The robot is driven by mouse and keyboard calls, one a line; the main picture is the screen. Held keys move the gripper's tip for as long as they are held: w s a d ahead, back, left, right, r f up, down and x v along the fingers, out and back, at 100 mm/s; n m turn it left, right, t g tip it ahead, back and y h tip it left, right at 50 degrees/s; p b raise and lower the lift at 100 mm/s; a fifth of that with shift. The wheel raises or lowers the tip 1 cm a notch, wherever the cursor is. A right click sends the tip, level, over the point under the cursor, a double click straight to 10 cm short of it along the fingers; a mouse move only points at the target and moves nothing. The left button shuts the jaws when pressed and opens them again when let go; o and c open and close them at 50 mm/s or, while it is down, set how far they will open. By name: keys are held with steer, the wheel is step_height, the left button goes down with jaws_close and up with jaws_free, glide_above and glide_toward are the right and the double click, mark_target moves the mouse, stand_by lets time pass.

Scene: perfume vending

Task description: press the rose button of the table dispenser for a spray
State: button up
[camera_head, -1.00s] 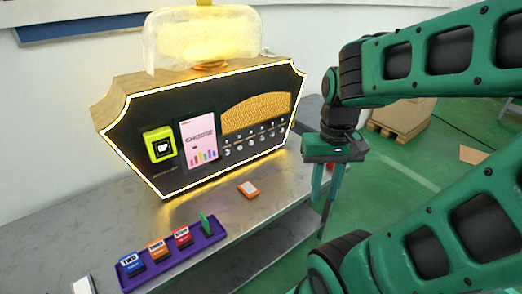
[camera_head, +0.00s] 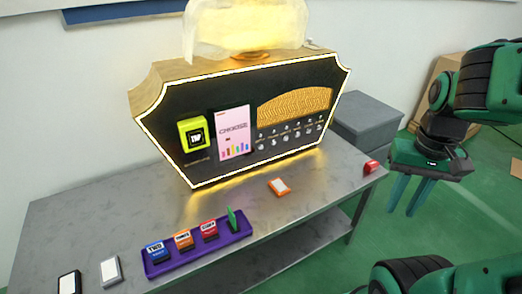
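The table dispenser (camera_head: 165,108) is a black-fronted wooden box with a glowing edge, standing on the metal table. Its front has two rows of small round buttons (camera_head: 290,137) below a golden grille. The button labels are too small to read, so I cannot tell which one is rose. A glowing clear dome (camera_head: 245,30) sits on top. My gripper (camera_head: 402,209) hangs to the right of the dispenser, past the table's right edge, fingers pointing down. The two fingers are apart with nothing between them. It is clear of the buttons.
A purple tray (camera_head: 160,270) with several colored blocks and a green card lies at the table front. An orange-and-white block (camera_head: 279,186) lies before the dispenser. A red block (camera_head: 371,167) is near the right edge. Grey (camera_head: 365,120) and cardboard boxes (camera_head: 437,90) stand behind.

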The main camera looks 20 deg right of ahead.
steer(key=shift+c, duration=0.5)
jaws_close()
